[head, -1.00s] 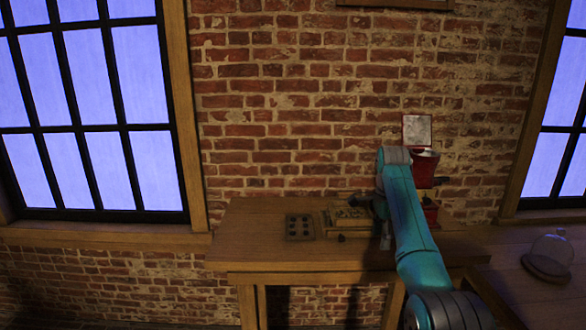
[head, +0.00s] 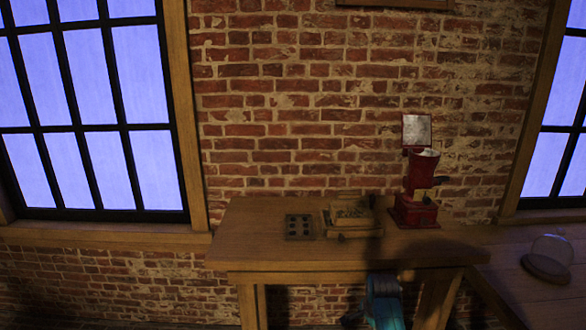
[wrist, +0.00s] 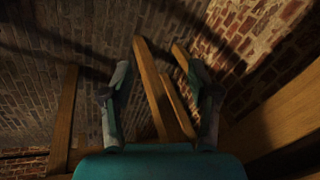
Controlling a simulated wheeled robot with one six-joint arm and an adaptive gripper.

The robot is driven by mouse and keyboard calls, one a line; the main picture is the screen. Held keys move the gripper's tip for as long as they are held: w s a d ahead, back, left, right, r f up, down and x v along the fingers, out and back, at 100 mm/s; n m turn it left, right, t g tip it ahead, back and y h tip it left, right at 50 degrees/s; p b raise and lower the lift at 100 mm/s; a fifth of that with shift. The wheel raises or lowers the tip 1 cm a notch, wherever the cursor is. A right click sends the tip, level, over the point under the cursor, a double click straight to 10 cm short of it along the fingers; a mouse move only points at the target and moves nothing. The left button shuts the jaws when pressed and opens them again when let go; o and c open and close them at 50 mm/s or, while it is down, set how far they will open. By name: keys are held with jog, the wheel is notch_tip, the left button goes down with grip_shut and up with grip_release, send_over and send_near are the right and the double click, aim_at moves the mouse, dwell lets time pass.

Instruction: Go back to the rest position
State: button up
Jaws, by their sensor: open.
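My gripper (wrist: 158,78) is open and empty in the wrist view, its two fingers spread wide with only table legs and brick behind them. In the head view, a teal part of my arm shows low, in front of the wooden table (head: 300,252) and below its top. I cannot make out the fingers there. Nothing is held.
On the table stand a dark plate with round hollows (head: 299,227), a wooden box-like item (head: 350,218) and a red grinder (head: 420,190). A glass dome on a wooden base (head: 547,262) is on the surface at right. The table's front left is clear.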

jog(key=s+a+f+n+t, duration=0.2)
jog(key=s+f+n+t, duration=0.1)
jog(key=s+f, duration=1.25)
jog(key=s+a+f+n+t, duration=0.1)
jog(key=s+n+t, duration=0.25)
jog(key=s, duration=1.65)
jog(key=s+a+r+n, duration=0.1)
jog(key=s+r+n, duration=0.25)
jog(key=s, duration=0.65)
jog(key=s+r+n+t, duration=0.1)
jog(key=s+r+t, duration=0.1)
jog(key=s+r, duration=0.7)
jog(key=s+r+n+t, duration=0.2)
jog(key=s+r, duration=0.7)
jog(key=r, duration=0.6)
jog(key=shift+a+r+n+t, duration=0.3)
jog(key=shift+r+t, duration=0.05)
jog(key=shift+r, duration=0.05)
